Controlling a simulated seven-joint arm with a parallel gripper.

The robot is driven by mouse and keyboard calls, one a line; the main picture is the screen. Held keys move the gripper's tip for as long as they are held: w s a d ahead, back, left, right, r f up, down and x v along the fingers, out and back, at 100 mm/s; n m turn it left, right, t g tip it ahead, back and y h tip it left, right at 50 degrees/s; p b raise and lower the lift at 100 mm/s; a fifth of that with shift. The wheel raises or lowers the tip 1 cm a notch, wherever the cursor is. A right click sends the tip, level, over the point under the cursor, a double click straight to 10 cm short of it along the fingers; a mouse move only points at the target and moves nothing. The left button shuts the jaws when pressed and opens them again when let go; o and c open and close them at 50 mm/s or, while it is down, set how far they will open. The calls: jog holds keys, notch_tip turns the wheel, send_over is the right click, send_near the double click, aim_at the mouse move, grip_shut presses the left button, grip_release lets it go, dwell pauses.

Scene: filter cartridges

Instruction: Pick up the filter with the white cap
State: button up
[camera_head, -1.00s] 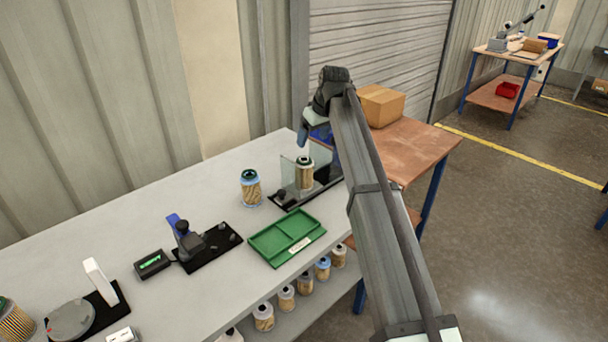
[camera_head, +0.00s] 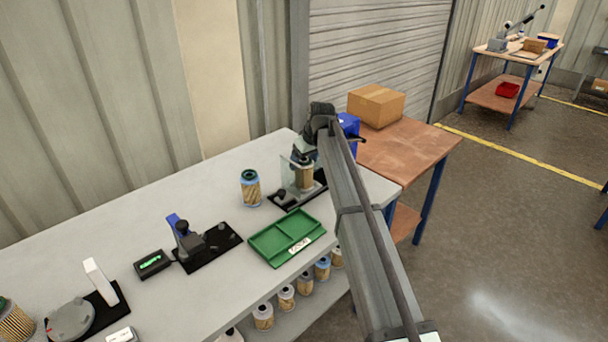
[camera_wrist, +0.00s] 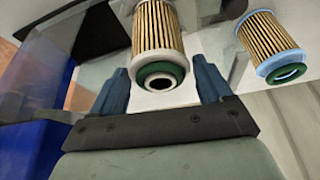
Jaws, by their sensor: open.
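A pleated tan filter with a white cap and green inner ring (camera_wrist: 158,28) shows in the wrist view, between and just beyond my gripper's fingertips. In the head view this filter (camera_head: 305,178) stands upright in a clear-walled black fixture, its top partly hidden by my gripper. My gripper (camera_wrist: 162,70) is open, one blue-grey finger on each side of the cap; I cannot tell whether either touches it. In the head view my gripper (camera_head: 303,154) is directly above the fixture. A second filter with a light-blue cap (camera_wrist: 268,42) stands apart; it also shows in the head view (camera_head: 250,188).
The clear-walled fixture (camera_head: 284,199) stands close around the filter. A green tray (camera_head: 266,242) lies in front of it. A black fixture with a blue lever (camera_head: 208,246) is to the left. Several filters stand on the shelf below. A cardboard box (camera_head: 376,105) is behind right.

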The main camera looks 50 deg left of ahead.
jog(key=shift+a+f, duration=0.3)
jog(key=shift+f, duration=0.35)
jog(key=shift+c, duration=0.3)
